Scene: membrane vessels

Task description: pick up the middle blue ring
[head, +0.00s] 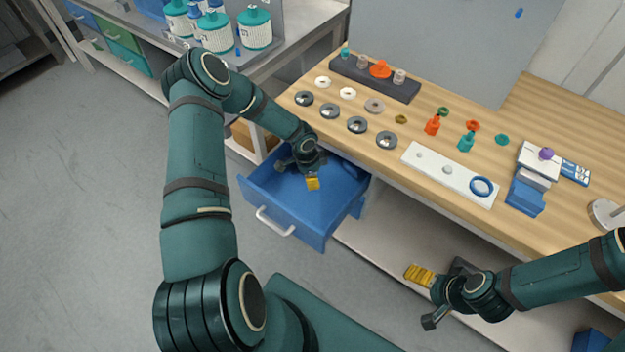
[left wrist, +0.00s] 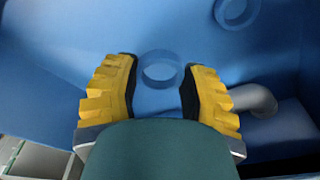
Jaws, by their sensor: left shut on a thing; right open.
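My left gripper (head: 313,183) is inside the open blue drawer (head: 290,205), pointing down. In the left wrist view its two yellow fingers (left wrist: 160,88) stand on either side of a blue ring (left wrist: 160,70) and are shut on it. This ring is hidden in the head view. A second blue ring (left wrist: 236,10) shows at the top right of the left wrist view, apart from the fingers. Another blue ring (head: 484,187) lies on the white board on the bench. My right gripper (head: 427,297) is open and empty in front of the bench.
The wooden bench (head: 540,105) stands behind the drawer. It holds several dark and white discs, small orange and green parts, and a dark rack (head: 374,80). White-and-green vessels (head: 255,28) stand on the side bench. Drawer walls surround my left gripper. The floor at left is clear.

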